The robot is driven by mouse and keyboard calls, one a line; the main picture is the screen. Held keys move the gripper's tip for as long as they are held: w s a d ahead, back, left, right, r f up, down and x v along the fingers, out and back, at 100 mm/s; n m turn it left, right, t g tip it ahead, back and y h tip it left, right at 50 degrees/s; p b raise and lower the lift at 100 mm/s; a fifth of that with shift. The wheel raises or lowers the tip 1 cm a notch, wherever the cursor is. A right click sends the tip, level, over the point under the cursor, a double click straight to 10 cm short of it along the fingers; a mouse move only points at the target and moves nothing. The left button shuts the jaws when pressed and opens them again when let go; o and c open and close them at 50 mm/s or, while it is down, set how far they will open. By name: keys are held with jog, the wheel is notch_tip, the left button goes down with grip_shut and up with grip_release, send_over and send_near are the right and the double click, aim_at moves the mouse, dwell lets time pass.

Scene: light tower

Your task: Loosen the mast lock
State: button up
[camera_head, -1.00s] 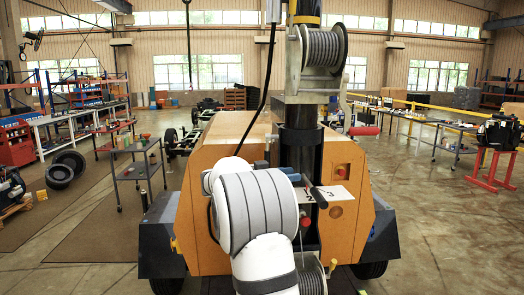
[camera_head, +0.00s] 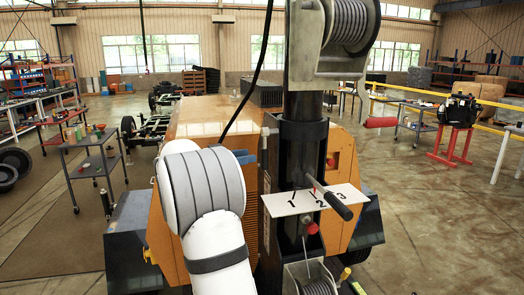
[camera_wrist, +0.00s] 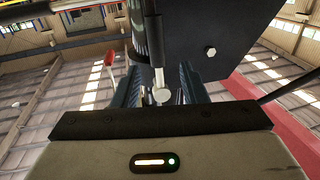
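The black mast (camera_head: 302,160) of the orange light tower trailer stands upright in the head view. A white plate (camera_head: 275,205) marked 1, 2 and 3 sits across it. A lever with a black grip (camera_head: 338,206) slants over the plate near 2. A red knob (camera_head: 312,228) is just below. I cannot tell which of these is the mast lock. In the wrist view my gripper's (camera_wrist: 160,82) dark fingers are apart. A metal rod with a pale round end (camera_wrist: 161,96) shows between them, with clearance either side; contact is not visible. In the head view the gripper is hidden.
Another cable drum (camera_head: 318,287) is low. A grey cart (camera_head: 93,168) stands left and a red stand (camera_head: 452,145) right.

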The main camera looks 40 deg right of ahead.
aim_at(262, 153)
jog(key=p+x, duration=0.2)
jog(key=x, duration=0.5)
jog(key=shift+s, duration=0.15)
jog(key=shift+s, duration=0.1)
grip_shut()
